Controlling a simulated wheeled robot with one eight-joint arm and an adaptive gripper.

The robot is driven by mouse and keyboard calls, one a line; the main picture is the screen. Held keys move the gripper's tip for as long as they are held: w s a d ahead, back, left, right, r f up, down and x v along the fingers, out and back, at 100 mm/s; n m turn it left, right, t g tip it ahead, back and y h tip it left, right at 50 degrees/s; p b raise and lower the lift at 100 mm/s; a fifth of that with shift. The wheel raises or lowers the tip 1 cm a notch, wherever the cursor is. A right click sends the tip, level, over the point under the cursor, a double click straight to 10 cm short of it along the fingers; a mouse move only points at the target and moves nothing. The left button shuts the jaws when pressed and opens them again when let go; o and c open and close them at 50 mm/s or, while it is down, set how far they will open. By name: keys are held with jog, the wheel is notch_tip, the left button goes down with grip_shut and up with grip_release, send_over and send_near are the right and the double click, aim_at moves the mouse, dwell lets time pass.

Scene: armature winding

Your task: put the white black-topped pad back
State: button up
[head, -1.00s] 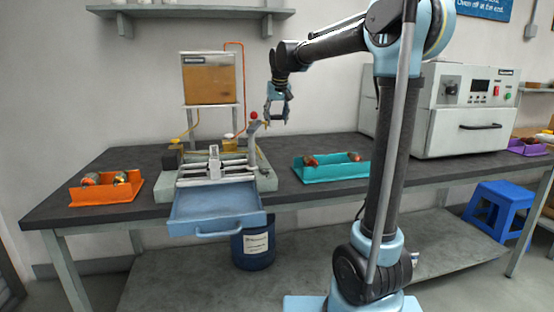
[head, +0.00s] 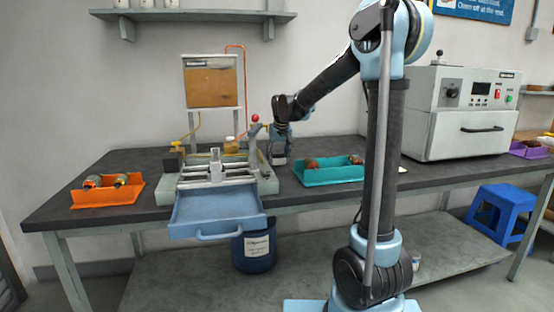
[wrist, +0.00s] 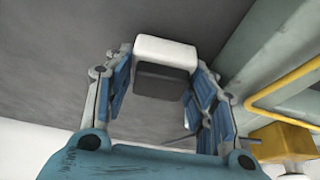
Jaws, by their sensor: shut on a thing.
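The white pad (wrist: 166,52) shows between my fingers in the wrist view, with a white face and a dark face towards the camera. My gripper (wrist: 163,80) is shut on it, one blue finger on each side. In the head view my gripper (head: 279,160) points down low over the dark bench, between the winding fixture (head: 262,186) and the teal tray (head: 330,177). I cannot tell whether the pad touches the bench.
The fixture has an open blue drawer (head: 215,208) and a red-knobbed lever (head: 255,118) close left of my gripper. The teal tray, holding brown parts, is close right. An orange tray (head: 107,195) lies far left. A control oven (head: 465,110) stands right.

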jog(key=shift+f, duration=0.3)
jog(key=o, duration=0.7)
jog(key=shift+f, duration=0.1)
jog(key=shift+o, duration=0.2)
jog(key=v, duration=0.7)
jog(key=shift+r, duration=0.3)
jog(key=shift+s, duration=0.15)
